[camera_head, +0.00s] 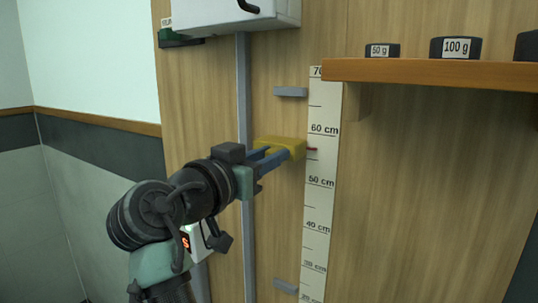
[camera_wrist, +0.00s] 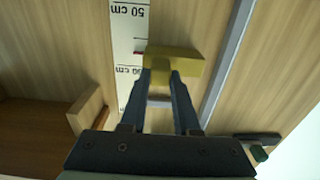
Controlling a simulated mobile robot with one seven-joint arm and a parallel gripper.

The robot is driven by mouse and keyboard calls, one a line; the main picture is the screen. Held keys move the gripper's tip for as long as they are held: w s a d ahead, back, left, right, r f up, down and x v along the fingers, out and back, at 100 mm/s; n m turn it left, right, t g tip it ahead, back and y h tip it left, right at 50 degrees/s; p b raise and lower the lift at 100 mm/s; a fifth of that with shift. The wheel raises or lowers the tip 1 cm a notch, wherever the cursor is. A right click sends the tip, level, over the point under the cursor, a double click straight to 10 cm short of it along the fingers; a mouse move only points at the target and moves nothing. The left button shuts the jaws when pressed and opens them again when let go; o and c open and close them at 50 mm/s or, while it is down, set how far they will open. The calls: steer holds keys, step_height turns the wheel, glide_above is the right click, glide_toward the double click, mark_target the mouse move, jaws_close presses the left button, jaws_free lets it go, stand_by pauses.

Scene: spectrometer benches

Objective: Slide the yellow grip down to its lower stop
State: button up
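The yellow grip (camera_head: 280,147) is a block on the front of the wooden panel. Its red pointer (camera_head: 312,149) meets the scale (camera_head: 318,205) between the 50 cm and 60 cm marks, nearer 60. The upper stop (camera_head: 291,91) is a grey bar above the grip; the lower stop (camera_head: 286,287) is a like bar far below. My gripper (camera_head: 263,158) reaches the grip from the left. In the wrist view, my fingertips (camera_wrist: 160,75) lie on both sides of the tab of the yellow grip (camera_wrist: 185,65) and look closed on it.
A grey vertical rail (camera_head: 244,120) runs left of the grip. A wooden shelf (camera_head: 430,71) with weights (camera_head: 455,48) juts out at the upper right. A white box (camera_head: 235,14) hangs above. The panel between grip and lower stop looks clear.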

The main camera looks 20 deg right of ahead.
jaws_close()
stand_by(1.0)
